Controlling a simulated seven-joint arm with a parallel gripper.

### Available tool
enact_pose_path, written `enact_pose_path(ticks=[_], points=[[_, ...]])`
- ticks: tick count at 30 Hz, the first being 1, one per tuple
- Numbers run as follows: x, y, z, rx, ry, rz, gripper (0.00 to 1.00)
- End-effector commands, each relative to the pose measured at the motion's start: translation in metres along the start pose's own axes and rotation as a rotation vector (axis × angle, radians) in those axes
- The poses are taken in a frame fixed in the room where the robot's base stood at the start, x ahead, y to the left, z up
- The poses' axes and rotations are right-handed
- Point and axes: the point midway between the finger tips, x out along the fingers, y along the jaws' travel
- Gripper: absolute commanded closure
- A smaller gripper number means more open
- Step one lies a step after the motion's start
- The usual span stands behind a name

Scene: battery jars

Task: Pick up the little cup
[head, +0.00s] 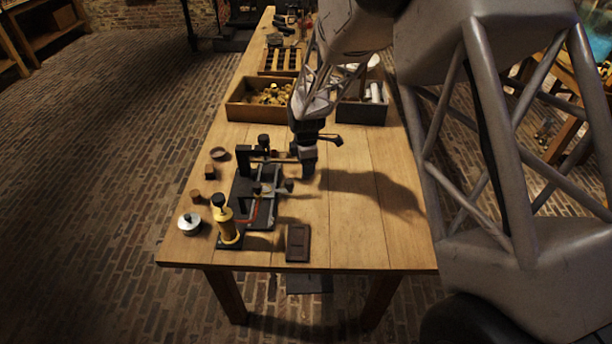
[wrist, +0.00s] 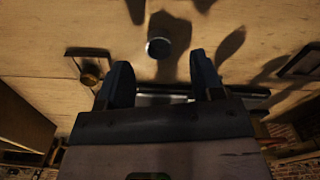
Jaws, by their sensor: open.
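A small round cup (wrist: 158,48) with a dark inside and a pale rim shows in the wrist view. It is on the wooden table, just beyond the gap between my fingertips, and casts a long shadow. My gripper (wrist: 160,74) is open, with one dark finger on each side of the gap and nothing between them. In the head view my gripper (head: 308,172) points down over the table, to the right of the black apparatus. I cannot make out the cup for certain in the head view; my gripper may hide it.
The black apparatus (head: 240,190) and a yellow cylinder (head: 228,225) stand to the left. A dark tray (head: 298,243) lies near the front edge. A wooden box (head: 242,112) and a grey box (head: 362,115) stand behind. The table's right side is clear.

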Motion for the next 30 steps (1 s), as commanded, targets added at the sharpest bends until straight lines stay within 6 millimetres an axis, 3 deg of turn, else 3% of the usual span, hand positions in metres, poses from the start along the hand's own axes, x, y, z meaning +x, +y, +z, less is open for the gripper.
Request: enact_pose_path(ticks=[6, 11, 28, 30], points=[[0.026, 0.001, 0.001, 0.000, 0.000, -0.002, 0.40], [0.036, 0.001, 0.001, 0.000, 0.000, -0.001, 0.40], [0.038, 0.001, 0.001, 0.000, 0.000, 0.000, 0.40], [0.038, 0.001, 0.001, 0.000, 0.000, -0.001, 0.47]])
